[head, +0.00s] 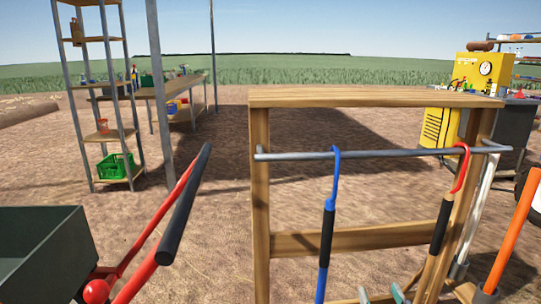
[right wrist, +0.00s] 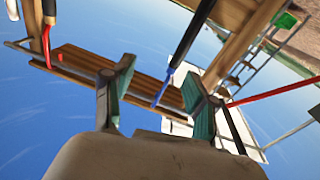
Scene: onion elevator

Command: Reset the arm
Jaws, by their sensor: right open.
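My right gripper (head: 380,294) shows only its teal fingertips at the bottom edge of the head view, low in front of the wooden rack (head: 375,97). In the right wrist view the gripper (right wrist: 160,80) is open, its two teal-padded fingers apart with nothing held. A blue hooked tool with a black grip (head: 327,235) hangs from the rack's metal rail, left of the gripper. In the right wrist view, the blue tool (right wrist: 163,90) lines up with the gap between the fingers, apparently beyond them. My left gripper is out of view.
A red hooked tool (head: 463,165) hangs on the same rail (head: 400,153). A red bar with a black grip (head: 185,205) rises beside a dark bin (head: 35,245). An orange handle (head: 512,235) stands right. Shelves (head: 95,40) and a yellow machine (head: 470,75) stand behind.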

